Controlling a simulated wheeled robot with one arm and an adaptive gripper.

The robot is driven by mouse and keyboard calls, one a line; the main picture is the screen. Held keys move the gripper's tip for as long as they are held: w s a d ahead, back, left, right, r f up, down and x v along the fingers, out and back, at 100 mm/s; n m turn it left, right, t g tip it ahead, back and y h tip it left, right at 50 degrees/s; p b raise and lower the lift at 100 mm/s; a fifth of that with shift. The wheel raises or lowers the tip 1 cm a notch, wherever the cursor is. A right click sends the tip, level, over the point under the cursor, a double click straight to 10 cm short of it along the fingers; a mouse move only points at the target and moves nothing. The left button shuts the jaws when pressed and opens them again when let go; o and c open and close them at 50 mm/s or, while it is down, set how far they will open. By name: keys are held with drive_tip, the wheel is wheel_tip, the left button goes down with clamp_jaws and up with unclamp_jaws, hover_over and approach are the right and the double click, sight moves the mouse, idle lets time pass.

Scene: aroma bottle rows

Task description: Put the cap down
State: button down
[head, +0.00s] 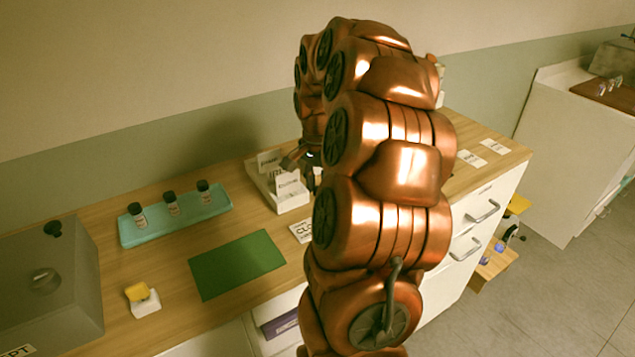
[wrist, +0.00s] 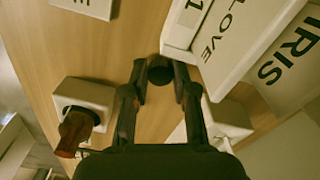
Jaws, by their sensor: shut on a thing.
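My gripper (wrist: 160,78) is shut on a small black cap (wrist: 159,69), which sits between the two fingertips in the wrist view. The cap is over the wooden counter (wrist: 125,45); I cannot tell its height. In the head view my gripper (head: 306,165) is mostly hidden behind my copper arm, beside the white card tray (head: 293,206), and the cap cannot be made out. In the wrist view a white block (wrist: 88,93) with an amber bottle (wrist: 76,132) is left of my fingers. Another white block (wrist: 229,116) is to the right.
The white tray holds cards reading CLOVE and IRIS. A teal tray (head: 130,237) holds three black-capped bottles (head: 171,204). A green mat (head: 237,264) lies flat in front. A white holder with a yellow pad (head: 138,292) and a grey box (head: 55,285) stand left.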

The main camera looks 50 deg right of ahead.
drive_tip(key=shift+f, duration=0.3)
drive_tip(key=c, duration=0.9)
unclamp_jaws()
drive_tip(key=shift+r, duration=0.1)
drive_tip(key=shift+r+b, duration=1.05)
drive_tip(key=shift+r, duration=5.1)
